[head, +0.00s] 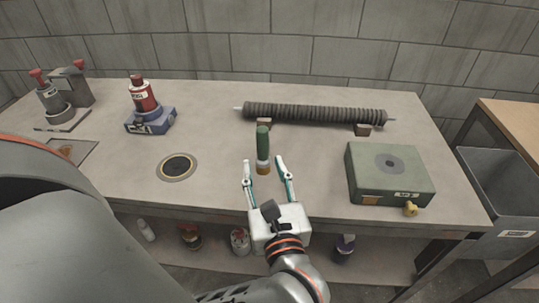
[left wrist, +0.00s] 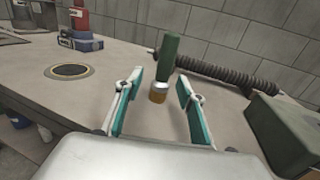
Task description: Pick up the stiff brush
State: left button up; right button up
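The stiff brush (head: 263,146) has a green handle, a pale metal ferrule and short tan bristles. It stands upright on the table, bristles down, near the middle. My left gripper (head: 264,166) is open just in front of it, with a finger toward either side. In the left wrist view the brush (left wrist: 168,60) shows between the two spread fingers (left wrist: 160,90), a little beyond the tips, and I see no contact. My right gripper is not in view.
A ribbed dark tube (head: 315,113) rests on small blocks behind the brush. A green box (head: 388,177) with a yellow knob stands right. A red bottle (head: 142,95) on a blue base (head: 150,121) and a round black inset (head: 177,167) lie left. A grey bin (head: 497,180) stands far right.

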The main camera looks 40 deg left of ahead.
aim_at(264, 156)
pick_arm(q)
jog(key=x, duration=0.6)
jog(key=shift+w+d+r, duration=0.1)
jog(key=shift+w+d, duration=0.1)
jog(key=shift+d, duration=0.05)
grip_shut()
